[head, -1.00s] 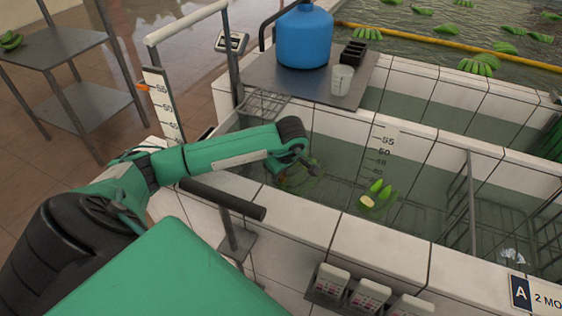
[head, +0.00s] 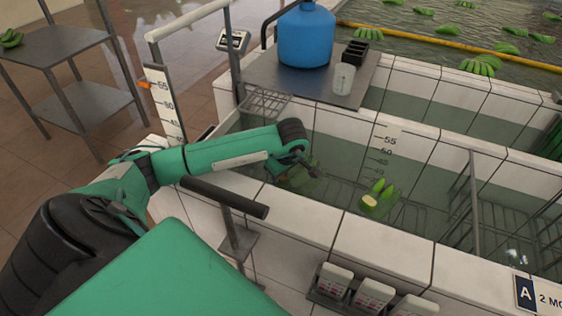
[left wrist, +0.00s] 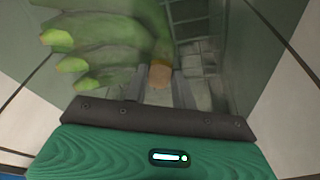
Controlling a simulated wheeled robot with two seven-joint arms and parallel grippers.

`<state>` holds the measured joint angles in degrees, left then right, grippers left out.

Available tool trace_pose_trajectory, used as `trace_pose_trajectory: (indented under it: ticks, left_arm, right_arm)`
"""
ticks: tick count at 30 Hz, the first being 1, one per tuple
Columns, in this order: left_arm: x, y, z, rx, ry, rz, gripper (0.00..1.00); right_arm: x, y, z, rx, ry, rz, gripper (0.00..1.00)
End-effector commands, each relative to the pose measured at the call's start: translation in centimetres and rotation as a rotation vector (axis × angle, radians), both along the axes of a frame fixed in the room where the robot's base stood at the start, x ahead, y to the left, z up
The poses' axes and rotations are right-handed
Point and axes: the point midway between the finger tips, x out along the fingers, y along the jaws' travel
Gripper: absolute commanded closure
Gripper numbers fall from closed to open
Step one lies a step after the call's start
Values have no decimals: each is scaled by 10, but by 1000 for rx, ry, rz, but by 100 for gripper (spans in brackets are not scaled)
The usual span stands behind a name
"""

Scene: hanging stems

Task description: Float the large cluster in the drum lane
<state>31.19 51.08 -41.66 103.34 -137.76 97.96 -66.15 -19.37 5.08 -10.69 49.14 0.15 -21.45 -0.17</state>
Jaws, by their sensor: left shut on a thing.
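The banana cluster (left wrist: 110,45) in my left gripper is green and many-fingered. In the left wrist view my left gripper (left wrist: 160,84) is shut on its tan crown, and the fingers spread to the left. In the head view my left gripper (head: 312,170) is low inside the near tiled tank, with the cluster (head: 296,181) partly hidden behind it at the water. I cannot tell how deep it sits. A smaller green cluster (head: 379,196) with a pale cut crown is in the same lane, to the right and apart. My right gripper is not in view.
A depth scale (head: 382,150) is on the tank's far wall. A metal rack (head: 472,205) stands in the water to the right. A blue drum (head: 305,36) and a jug (head: 343,79) stand on a metal shelf. A dark rail (head: 225,196) crosses near my arm.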

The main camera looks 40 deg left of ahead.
Motion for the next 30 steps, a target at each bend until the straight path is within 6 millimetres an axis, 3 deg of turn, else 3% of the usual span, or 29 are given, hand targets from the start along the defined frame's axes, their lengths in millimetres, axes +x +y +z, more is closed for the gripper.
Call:
trace_pose_trajectory:
  ticks: [9, 20, 21, 24, 25, 30]
  left_arm:
    - [0, 0, -13, 0, 0, 0, 100]
    - [0, 0, -15, 0, 0, 0, 100]
    - [0, 0, -15, 0, 0, 0, 72]
    - [0, 0, -15, 0, 0, 0, 52]
    - [0, 0, -15, 0, 0, 0, 48]
    - [0, 0, -15, 0, 0, 0, 48]
  right_arm:
    - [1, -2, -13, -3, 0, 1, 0]
    - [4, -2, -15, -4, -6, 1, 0]
    - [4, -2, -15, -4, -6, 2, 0]
    - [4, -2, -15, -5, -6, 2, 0]
    - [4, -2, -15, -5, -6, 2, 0]
    - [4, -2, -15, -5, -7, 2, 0]
